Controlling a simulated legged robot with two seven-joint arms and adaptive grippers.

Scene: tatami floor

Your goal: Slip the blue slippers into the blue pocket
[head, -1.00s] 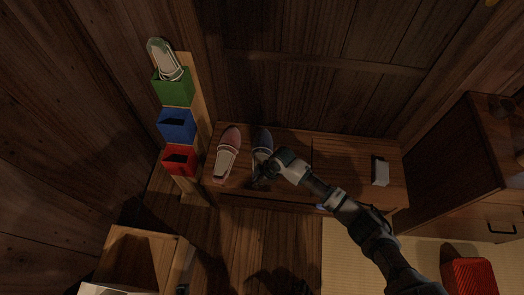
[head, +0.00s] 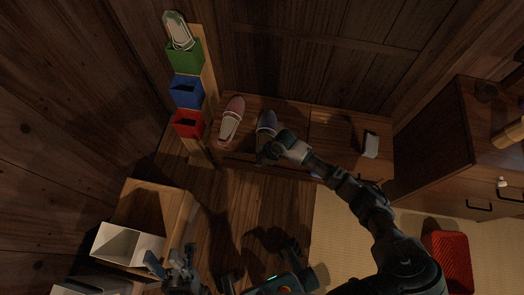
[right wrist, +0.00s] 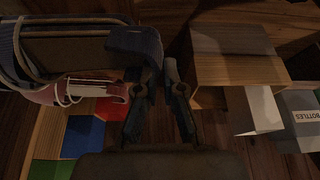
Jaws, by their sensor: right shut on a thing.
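The blue slippers (head: 266,122) are at the low wooden bench, right of the pink slippers (head: 231,121). My right gripper (head: 268,153) is shut on their near end. In the right wrist view the blue slippers (right wrist: 65,48) spread left from the fingers (right wrist: 160,95), large and close; the exact grip is dark. The blue pocket (head: 186,92) is on an upright wooden board at the left, between the green pocket (head: 184,55) and red pocket (head: 188,125). Its opening looks empty. My left gripper (head: 172,263) is open and empty, low at the left.
Green slippers (head: 178,30) stand in the green pocket. A white object (head: 371,145) lies on the bench's right. A wooden cabinet stands right, a red box (head: 447,260) on the floor. Wooden box and white bin (head: 125,243) are lower left; a bin (right wrist: 303,115) reads "BOTTLES".

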